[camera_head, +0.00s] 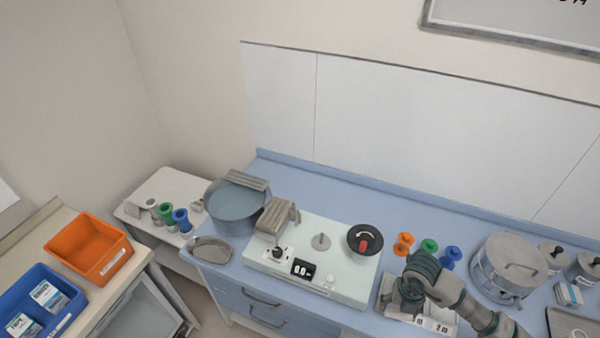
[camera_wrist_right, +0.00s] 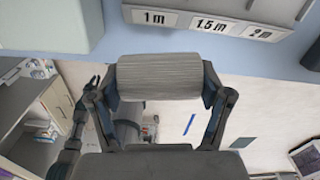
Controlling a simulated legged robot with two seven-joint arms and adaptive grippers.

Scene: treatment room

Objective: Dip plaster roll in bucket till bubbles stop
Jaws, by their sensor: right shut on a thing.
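The plaster roll (camera_wrist_right: 158,77) is a pale, ribbed cylinder lying crosswise between the two fingers of my right gripper (camera_wrist_right: 160,84), which is shut on it. In the head view my right gripper (camera_head: 405,290) is over the front of the counter, at a grey-white holder with length labels; the roll is not clearly visible there. The bucket (camera_head: 213,212), a round grey-blue basin holding water, stands at the counter's left end, well apart from this gripper. My left gripper (camera_wrist_right: 93,80) shows small and open at left in the wrist view; it is outside the head view.
A metal dish (camera_head: 210,250) sits before the bucket. Orange (camera_head: 403,243), green and blue spools stand behind my right gripper. A lidded metal pot (camera_head: 508,265) is to its right. The back counter strip is clear.

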